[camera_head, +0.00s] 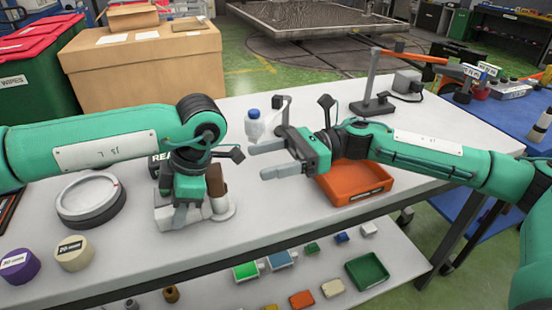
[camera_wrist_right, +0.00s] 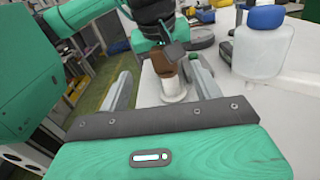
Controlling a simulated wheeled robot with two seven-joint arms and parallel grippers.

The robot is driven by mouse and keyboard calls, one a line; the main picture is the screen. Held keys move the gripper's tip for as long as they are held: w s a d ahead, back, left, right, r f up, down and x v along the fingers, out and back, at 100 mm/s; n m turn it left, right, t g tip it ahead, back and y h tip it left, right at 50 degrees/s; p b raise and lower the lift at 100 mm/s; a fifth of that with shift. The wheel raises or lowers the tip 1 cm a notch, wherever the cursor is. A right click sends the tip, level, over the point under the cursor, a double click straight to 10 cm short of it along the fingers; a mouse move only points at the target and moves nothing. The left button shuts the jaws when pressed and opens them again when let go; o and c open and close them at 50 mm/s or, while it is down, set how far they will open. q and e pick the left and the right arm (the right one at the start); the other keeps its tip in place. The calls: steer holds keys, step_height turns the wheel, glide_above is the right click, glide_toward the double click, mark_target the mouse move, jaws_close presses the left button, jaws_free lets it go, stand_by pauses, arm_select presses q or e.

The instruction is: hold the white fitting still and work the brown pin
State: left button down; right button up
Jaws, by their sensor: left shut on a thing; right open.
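The white fitting (camera_head: 167,214) sits on the grey bench top, with a rounded base at its right side. The brown pin (camera_head: 219,190) stands upright in that right part; it also shows in the right wrist view (camera_wrist_right: 162,67) above the white fitting (camera_wrist_right: 173,90). My left gripper (camera_head: 187,208) points down and is shut on the white fitting, hiding part of it. My right gripper (camera_head: 258,162) is open and empty, to the right of the pin and apart from it. In the right wrist view the pin appears between its two fingers, farther off.
A clear bottle with a blue cap (camera_head: 256,123) stands behind my right gripper's fingers. An orange tray (camera_head: 355,186) lies under my right arm. A white ring (camera_head: 90,200) and purple and cream rolls lie left. A lamp-like stand (camera_head: 372,85) is at the back.

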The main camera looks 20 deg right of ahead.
mark_target(225, 187)
steer(key=shift+s+d+f+m+t, duration=0.25)
steer(key=shift+s+d+f+t, duration=0.15)
steer(key=shift+d+f+t, duration=0.3)
steer(key=shift+s+d+f+m+t, duration=0.25)
steer(key=shift+s+d+f+t, duration=0.2)
steer(key=shift+d, duration=0.3)
steer(key=a, duration=0.4)
steer(key=w+a, duration=0.1)
steer(key=a, duration=0.2)
steer(key=w+a, duration=0.1)
steer(key=a, duration=0.3)
steer(key=shift+a, duration=0.35)
jaws_close()
steer(key=shift+r, duration=0.1)
